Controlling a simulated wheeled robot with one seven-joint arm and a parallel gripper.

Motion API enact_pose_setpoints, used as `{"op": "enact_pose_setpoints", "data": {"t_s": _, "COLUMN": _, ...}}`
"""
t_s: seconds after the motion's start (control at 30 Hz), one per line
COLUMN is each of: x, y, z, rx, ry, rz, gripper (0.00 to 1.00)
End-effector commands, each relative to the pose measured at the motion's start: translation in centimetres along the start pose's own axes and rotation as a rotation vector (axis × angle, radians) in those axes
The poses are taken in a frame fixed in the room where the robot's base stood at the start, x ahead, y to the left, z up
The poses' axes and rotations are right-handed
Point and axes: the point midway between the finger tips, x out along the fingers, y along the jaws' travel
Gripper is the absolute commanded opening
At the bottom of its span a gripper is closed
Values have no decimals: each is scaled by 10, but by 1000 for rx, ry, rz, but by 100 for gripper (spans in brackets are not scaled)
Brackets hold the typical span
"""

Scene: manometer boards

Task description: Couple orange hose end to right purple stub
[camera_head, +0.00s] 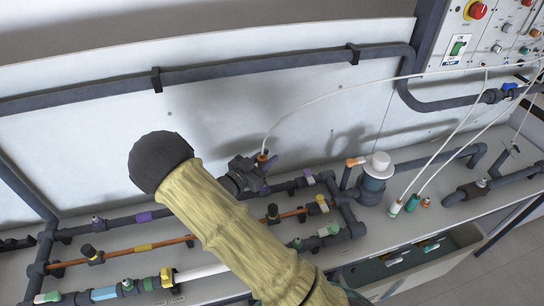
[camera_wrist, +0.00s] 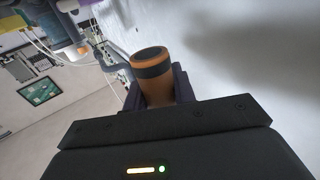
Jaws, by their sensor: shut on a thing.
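My gripper (camera_head: 250,172) is shut on the orange hose end (camera_head: 263,157), which has a thin white hose running up and right from it. In the wrist view the orange hose end (camera_wrist: 156,75) is a short orange cylinder with a dark band, gripped between the dark jaws. In the head view the gripper is over the right part of the back pipe row. Purple parts (camera_head: 264,189) show beside and below the jaws; which is the right purple stub, and whether the hose end touches it, I cannot tell.
A row with an orange pipe (camera_head: 180,240) and black-capped stubs (camera_head: 272,211) lies in front. A white-topped cylinder (camera_head: 376,170) stands to the right, near green-ended hoses (camera_head: 411,202). A thick dark pipe (camera_head: 250,67) crosses the back wall panel. A switch panel (camera_head: 490,35) is at top right.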

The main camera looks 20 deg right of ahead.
Motion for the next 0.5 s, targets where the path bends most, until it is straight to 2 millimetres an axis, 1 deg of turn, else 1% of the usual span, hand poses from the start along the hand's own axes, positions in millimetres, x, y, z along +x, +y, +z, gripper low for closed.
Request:
{"op": "enact_pose_setpoints", "data": {"t_s": 0.17, "x": 1, "y": 0, "z": 1, "rx": 0, "ry": 0, "rz": 2, "gripper": 0}}
{"op": "enact_pose_setpoints", "data": {"t_s": 0.27, "x": 1, "y": 1, "z": 4, "rx": 0, "ry": 0, "rz": 2, "gripper": 0}}
{"op": "enact_pose_setpoints", "data": {"t_s": 0.5, "x": 1, "y": 1, "z": 24, "rx": 0, "ry": 0, "rz": 3, "gripper": 0}}
